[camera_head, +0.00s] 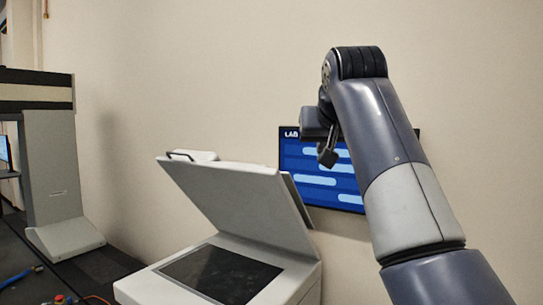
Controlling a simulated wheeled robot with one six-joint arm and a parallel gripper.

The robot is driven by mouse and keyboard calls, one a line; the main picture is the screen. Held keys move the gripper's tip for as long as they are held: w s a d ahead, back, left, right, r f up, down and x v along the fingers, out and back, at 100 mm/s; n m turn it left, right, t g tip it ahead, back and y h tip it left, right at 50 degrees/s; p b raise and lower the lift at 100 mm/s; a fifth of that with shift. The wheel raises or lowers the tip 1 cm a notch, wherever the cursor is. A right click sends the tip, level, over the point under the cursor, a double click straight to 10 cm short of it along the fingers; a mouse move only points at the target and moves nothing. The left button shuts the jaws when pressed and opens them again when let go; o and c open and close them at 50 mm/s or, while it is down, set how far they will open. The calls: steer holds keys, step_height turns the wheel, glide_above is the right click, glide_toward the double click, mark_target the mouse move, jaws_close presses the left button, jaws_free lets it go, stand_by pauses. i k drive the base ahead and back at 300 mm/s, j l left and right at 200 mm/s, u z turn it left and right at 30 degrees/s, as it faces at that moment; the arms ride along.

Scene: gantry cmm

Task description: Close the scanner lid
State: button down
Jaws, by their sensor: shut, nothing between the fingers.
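The scanner (300,285) is a pale grey box with a dark glass plate (222,272) on top, at the bottom centre. Its grey lid (235,200) stands open, tilted up from the back right side, with its free edge at the upper left. A dark handle (182,154) shows at that upper edge. My gripper (328,158) is shut and empty.
A blue wall screen (310,180) marked "LAB" is partly hidden behind my arm and the lid. A large grey machine column (52,180) stands at the left. Cables and small coloured items (62,299) lie at the lower left. The space above the lid is clear.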

mark_target(260, 205)
steer(key=i+j+z, duration=0.2)
steer(key=j+z, duration=0.15)
steer(key=j, duration=0.3)
steer(key=i+j+z, duration=0.15)
steer(key=j+z, duration=0.2)
steer(key=j, duration=0.35)
steer(key=j+z, duration=0.35)
steer(key=j, duration=1.95)
steer(key=i+z, duration=0.05)
steer(key=i, duration=0.05)
